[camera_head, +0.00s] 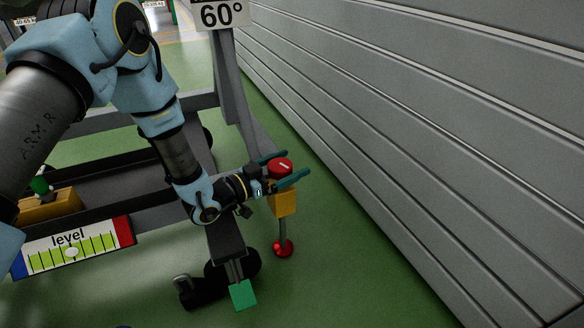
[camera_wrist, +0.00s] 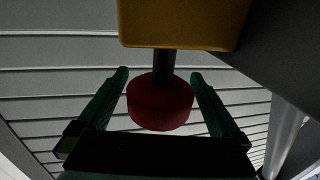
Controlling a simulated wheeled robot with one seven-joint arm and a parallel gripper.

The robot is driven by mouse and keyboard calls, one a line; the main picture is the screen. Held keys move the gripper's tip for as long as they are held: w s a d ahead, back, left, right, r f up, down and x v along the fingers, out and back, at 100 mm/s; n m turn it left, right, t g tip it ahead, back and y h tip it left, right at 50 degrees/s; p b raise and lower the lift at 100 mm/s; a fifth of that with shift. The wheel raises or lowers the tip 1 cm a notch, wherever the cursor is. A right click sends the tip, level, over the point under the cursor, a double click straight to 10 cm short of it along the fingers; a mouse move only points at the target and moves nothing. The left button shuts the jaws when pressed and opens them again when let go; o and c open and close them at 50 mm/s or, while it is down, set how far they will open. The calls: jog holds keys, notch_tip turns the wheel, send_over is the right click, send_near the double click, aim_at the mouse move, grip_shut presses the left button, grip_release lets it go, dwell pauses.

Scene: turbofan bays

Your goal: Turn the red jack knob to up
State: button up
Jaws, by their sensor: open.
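The red jack knob (camera_head: 281,166) is a round red cap with a pale mark on top, above a yellow block (camera_head: 284,203). My gripper (camera_head: 283,166) is open, with one teal finger on each side of the knob. In the wrist view the red knob (camera_wrist: 160,102) sits between the two green fingers (camera_wrist: 160,84), joined by a dark stem to the yellow block (camera_wrist: 183,22). Gaps show between the knob and both fingers there. Below the block, a thin rod ends in a red foot (camera_head: 283,248) near the green floor.
A grey ribbed wall (camera_head: 420,130) runs close along the right. A grey stand frame (camera_head: 232,90) carries a "60°" sign (camera_head: 221,14) and a "level" gauge (camera_head: 72,248). A caster wheel (camera_head: 205,285) and a green tag (camera_head: 243,295) are below. A green knob (camera_head: 40,185) is at left.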

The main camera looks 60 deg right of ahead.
jog(key=shift+s+d, duration=0.25)
jog(key=shift+d, duration=0.35)
jog(key=c, duration=1.3)
jog(key=shift+n+t, duration=0.4)
